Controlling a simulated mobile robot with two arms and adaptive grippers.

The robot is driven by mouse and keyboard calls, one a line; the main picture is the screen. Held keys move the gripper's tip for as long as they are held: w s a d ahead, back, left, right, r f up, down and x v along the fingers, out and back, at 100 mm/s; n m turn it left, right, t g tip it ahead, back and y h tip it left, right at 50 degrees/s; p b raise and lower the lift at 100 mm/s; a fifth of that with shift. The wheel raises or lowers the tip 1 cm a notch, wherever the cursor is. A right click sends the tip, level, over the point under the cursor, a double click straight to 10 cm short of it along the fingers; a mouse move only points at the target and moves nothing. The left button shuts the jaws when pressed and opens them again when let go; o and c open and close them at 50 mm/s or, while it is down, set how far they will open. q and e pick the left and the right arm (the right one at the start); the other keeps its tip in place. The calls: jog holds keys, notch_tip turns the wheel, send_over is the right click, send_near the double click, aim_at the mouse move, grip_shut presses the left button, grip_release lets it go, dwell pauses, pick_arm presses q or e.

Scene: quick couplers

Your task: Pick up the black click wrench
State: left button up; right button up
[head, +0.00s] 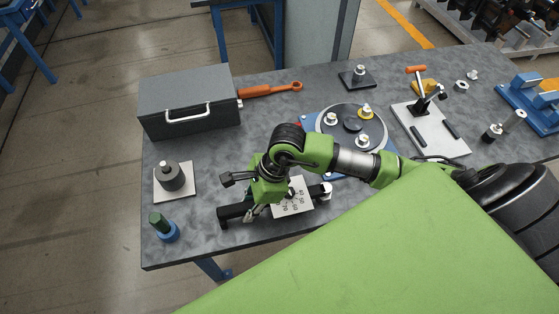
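My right gripper (226,197) is over the front left part of the table, its arm coming in from the right. Its black fingers point left and are spread apart, with nothing visible between them. I cannot make out a black click wrench; the gripper and arm cover part of the tabletop. A wrench with an orange handle (270,89) lies at the back, to the right of the grey box, well away from the gripper. My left gripper is not in view.
A grey box (188,102) with a white handle stands at the back left. A marked light plate (293,198) is beside the gripper. A round fixture (352,124) is behind the arm. A dark cylinder on a pale plate (173,178) and a green-topped part (160,226) stand left.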

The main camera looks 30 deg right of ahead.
jog(key=shift+r, duration=0.1)
grip_shut()
jog(key=shift+w+r, duration=0.1)
jog(key=shift+r+b, duration=0.55)
jog(key=shift+b, duration=0.1)
jog(key=shift+r+b, duration=0.55)
jog(key=shift+r, duration=0.1)
jog(key=s+a+r+p, duration=0.4)
jog(key=s+r+p, duration=0.5)
jog(key=s, duration=0.4)
jog(key=shift+s+a+r, duration=0.15)
jog(key=shift+s+r, duration=0.1)
jog(key=shift+r, duration=0.45)
